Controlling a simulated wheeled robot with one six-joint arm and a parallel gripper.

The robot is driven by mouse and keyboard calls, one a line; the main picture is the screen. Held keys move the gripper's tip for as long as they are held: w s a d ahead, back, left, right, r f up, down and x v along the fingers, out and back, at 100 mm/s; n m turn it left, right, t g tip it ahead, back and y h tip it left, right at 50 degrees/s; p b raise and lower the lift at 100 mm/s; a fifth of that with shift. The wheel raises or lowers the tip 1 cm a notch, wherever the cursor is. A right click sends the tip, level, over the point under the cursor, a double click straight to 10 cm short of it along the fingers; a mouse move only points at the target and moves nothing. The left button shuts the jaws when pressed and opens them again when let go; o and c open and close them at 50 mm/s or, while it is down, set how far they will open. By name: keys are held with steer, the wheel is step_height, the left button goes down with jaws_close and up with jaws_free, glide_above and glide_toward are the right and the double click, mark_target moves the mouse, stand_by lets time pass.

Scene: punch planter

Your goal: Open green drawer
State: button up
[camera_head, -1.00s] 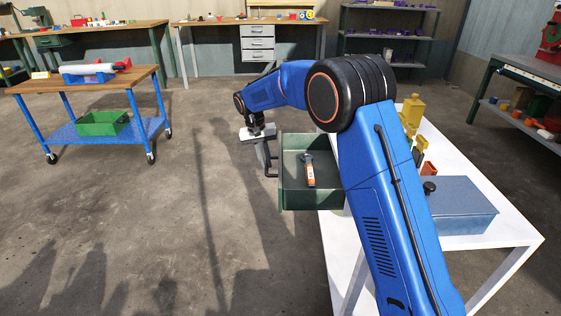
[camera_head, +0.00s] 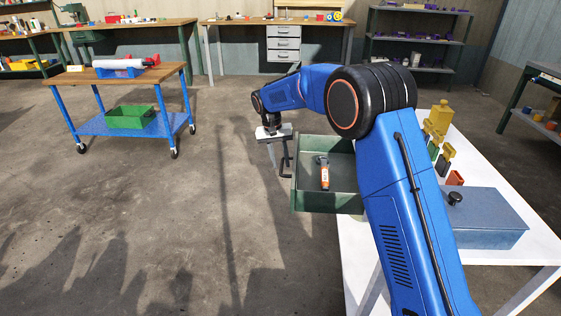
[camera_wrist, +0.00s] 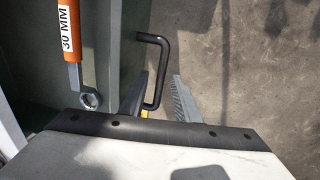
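The green drawer (camera_head: 325,202) stands pulled out past the left edge of the white table in the head view. A wrench (camera_head: 324,175) with an orange handle lies in it; the wrist view shows its label "30 MM" (camera_wrist: 68,35). The drawer's black bar handle (camera_head: 285,163) sticks out from its left side; it also shows in the wrist view (camera_wrist: 152,38). My gripper (camera_head: 271,160) is at this handle. In the wrist view my gripper (camera_wrist: 161,75) has its fingers apart, with the handle bar between them, close to the left finger. The right finger stands clear of the bar.
The white table (camera_head: 510,258) holds a blue-grey box (camera_head: 480,215) and several small yellow, green and orange pieces. A blue cart (camera_head: 100,125) with a green bin (camera_head: 130,117) stands at the left. The floor left of the drawer is clear.

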steer(key=a+r, duration=0.3)
steer(key=r, duration=1.4)
steer(key=shift+a, duration=0.1)
